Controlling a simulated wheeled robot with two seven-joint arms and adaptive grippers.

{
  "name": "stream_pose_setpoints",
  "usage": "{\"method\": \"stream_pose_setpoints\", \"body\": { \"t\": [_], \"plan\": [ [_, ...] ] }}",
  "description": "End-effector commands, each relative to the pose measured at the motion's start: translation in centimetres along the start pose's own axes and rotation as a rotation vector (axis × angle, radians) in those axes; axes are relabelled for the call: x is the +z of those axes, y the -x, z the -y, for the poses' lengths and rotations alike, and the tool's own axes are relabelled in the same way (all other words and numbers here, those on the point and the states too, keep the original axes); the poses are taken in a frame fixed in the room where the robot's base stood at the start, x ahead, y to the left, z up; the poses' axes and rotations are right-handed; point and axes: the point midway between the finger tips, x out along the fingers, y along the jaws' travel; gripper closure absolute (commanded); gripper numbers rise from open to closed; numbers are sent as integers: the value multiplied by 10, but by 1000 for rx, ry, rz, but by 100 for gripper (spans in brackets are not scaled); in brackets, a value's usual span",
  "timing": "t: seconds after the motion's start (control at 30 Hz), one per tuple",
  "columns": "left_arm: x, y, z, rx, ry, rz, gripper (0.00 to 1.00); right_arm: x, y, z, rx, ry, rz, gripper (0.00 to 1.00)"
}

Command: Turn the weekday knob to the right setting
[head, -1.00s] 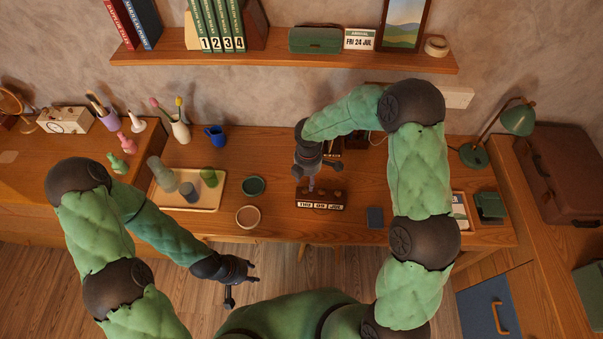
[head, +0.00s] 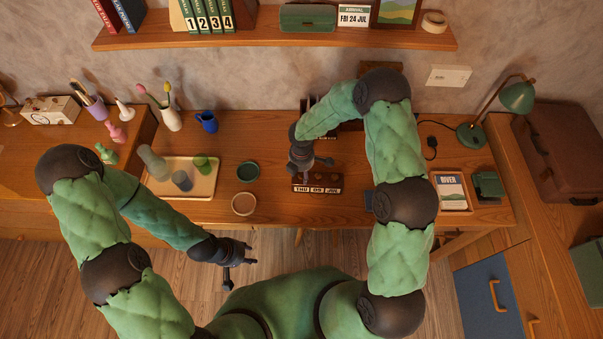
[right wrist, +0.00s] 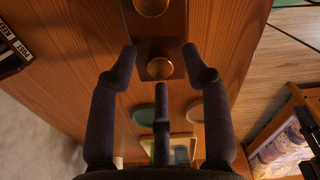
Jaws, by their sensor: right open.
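The dark calendar block (head: 318,184) stands on the desk, with window cards along its front that seem to read THU 09 JUL. Round brass knobs sit on its top. In the right wrist view the end knob (right wrist: 160,68), on the weekday side, lies between my spread fingertips, with another knob (right wrist: 151,7) beyond it. My right gripper (head: 304,172) is open over the block's left end and hides part of it; contact with the knob cannot be told. My left gripper (head: 240,268) is open and empty, in front of the desk. A shelf card (head: 354,16) reads ARRIVAL, FRI 24 JUL.
A tray (head: 206,190) with cups, a green dish (head: 248,171) and a pale round dish (head: 244,204) lie left of the block. A dark organiser stands behind my right gripper. A framed RIVER card (head: 451,191) and a lamp (head: 516,97) are right.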

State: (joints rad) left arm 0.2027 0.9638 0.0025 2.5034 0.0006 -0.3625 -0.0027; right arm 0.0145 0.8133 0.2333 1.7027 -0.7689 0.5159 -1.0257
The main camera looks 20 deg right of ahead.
Motion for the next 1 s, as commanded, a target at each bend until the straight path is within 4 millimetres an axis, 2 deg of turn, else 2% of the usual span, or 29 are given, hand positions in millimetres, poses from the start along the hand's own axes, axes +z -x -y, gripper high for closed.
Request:
{"method": "stream_pose_setpoints", "body": {
  "t": [0.3,0.33,0.5,0.8,1.0],
  "plan": [
    [0,0,0,0,0,0,60,0,-3,0,0,0,0,52],
    [0,0,0,0,0,0,60,0,-3,0,0,0,0,54],
    [0,0,0,0,0,0,60,0,-3,0,0,0,0,100],
    [0,-2,1,0,0,0,60,0,-4,0,0,-14,0,100],
    [0,-10,4,0,0,0,60,0,-5,0,1,-91,0,100]
  ]
}}
